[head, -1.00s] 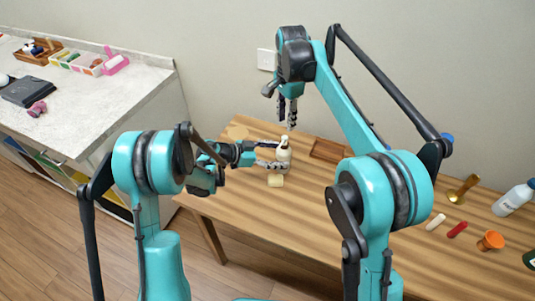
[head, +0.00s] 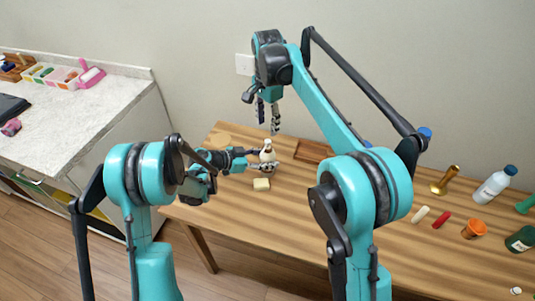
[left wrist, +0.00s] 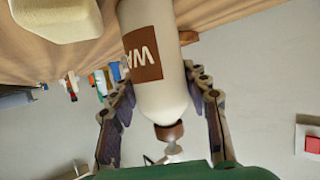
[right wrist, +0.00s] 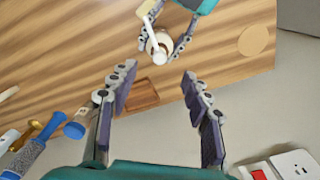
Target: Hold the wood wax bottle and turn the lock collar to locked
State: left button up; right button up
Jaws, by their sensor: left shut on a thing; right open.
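The wood wax bottle (head: 267,154) is white and stands upright on the wooden table in the head view. In the left wrist view the bottle (left wrist: 153,65) shows a brown label with the letters "WA", a brown collar (left wrist: 168,131) and a pale nozzle. My left gripper (head: 262,161) is shut on the bottle, one finger on each side. My right gripper (head: 269,129) is open and empty above the bottle, fingers pointing down. In the right wrist view the bottle's white top (right wrist: 159,56) shows beyond the open fingers; the collar's setting cannot be read.
A pale yellow block (head: 261,184) lies just in front of the bottle. A wooden tray (head: 312,151) sits to its right.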

aim_at(268, 141)
jog(key=n, duration=0.5)
jog(key=shift+r, duration=0.15)
jog(key=n, duration=0.5)
jog(key=shift+r, duration=0.15)
jog(key=n, duration=0.4)
jog(key=shift+r+n, duration=0.2)
jog(key=shift+n, duration=0.2)
jog(key=n, duration=0.5)
jog(key=shift+r, duration=0.15)
jog(key=n, duration=0.4)
jog(key=shift+r+n, duration=0.1)
jog(key=shift+n, duration=0.2)
jog(key=n, duration=1.3)
notch_tip(268, 141, down, 11)
jog(key=shift+f, duration=0.1)
